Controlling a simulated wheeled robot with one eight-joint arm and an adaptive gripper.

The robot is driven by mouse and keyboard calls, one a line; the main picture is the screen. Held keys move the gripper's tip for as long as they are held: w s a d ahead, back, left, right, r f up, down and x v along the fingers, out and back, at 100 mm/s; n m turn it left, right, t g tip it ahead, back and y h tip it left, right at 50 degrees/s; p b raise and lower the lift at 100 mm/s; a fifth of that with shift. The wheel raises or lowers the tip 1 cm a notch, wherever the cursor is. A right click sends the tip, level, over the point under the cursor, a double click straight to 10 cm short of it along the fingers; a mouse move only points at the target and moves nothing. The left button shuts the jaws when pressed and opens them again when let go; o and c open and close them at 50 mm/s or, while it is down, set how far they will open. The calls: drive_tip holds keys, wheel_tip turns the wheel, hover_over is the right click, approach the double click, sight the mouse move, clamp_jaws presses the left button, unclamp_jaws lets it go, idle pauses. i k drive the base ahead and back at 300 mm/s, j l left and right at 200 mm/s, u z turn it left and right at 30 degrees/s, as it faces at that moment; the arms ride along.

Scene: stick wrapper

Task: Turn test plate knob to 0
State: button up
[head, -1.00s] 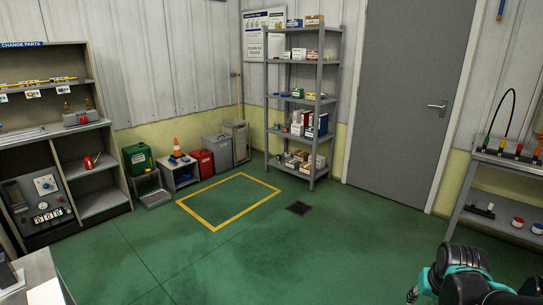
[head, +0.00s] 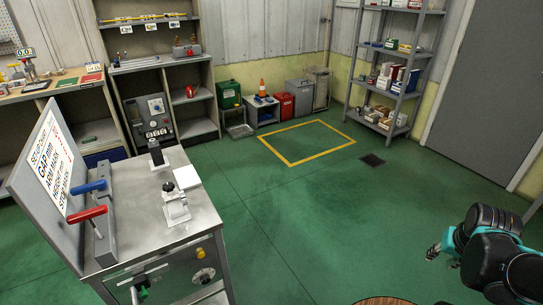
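A dark panel (head: 148,124) stands in the lower left bay of the shelf unit. It carries a pale plate with a small knob (head: 156,105), and number counters below. A second round dial (head: 203,276) sits on the front of the near metal stand. I cannot tell which is the test plate knob, and neither setting is readable. My gripper (head: 434,252) is at lower right over the green floor, far from both. It touches nothing visible; its fingers are too small and dark to tell open from shut.
The metal stand (head: 130,200) at left bears a sign board, red and blue handles and small fixtures. A yellow floor square (head: 290,160) and the floor around it are clear. Bins line the back wall; a grey rack (head: 385,100) stands at right. A round brown edge (head: 385,300) shows at the bottom.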

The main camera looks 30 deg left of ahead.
sight(205, 279)
drive_tip(key=k+u, duration=0.1)
drive_tip(key=u, duration=0.4)
drive_tip(key=j+u, duration=0.15)
drive_tip(key=u, duration=0.35)
drive_tip(key=k+j+u, duration=0.1)
drive_tip(key=u, duration=0.4)
drive_tip(key=j+u, duration=0.15)
drive_tip(key=u, duration=0.75)
drive_tip(key=l+u, duration=0.15)
drive_tip(key=u, duration=0.75)
drive_tip(key=l+u, duration=0.1)
drive_tip(key=u, duration=0.3)
drive_tip(key=k+l+u, duration=0.25)
drive_tip(key=l+u, duration=0.15)
drive_tip(key=k+l+u, duration=0.7)
drive_tip(key=u, duration=0.15)
drive_tip(key=k+l+u, duration=0.25)
drive_tip(key=k+u, duration=0.15)
drive_tip(key=k+l, duration=0.15)
drive_tip(key=k, duration=0.5)
drive_tip(key=k+l, duration=0.15)
drive_tip(key=k, duration=0.5)
drive_tip(key=i+u, duration=0.05)
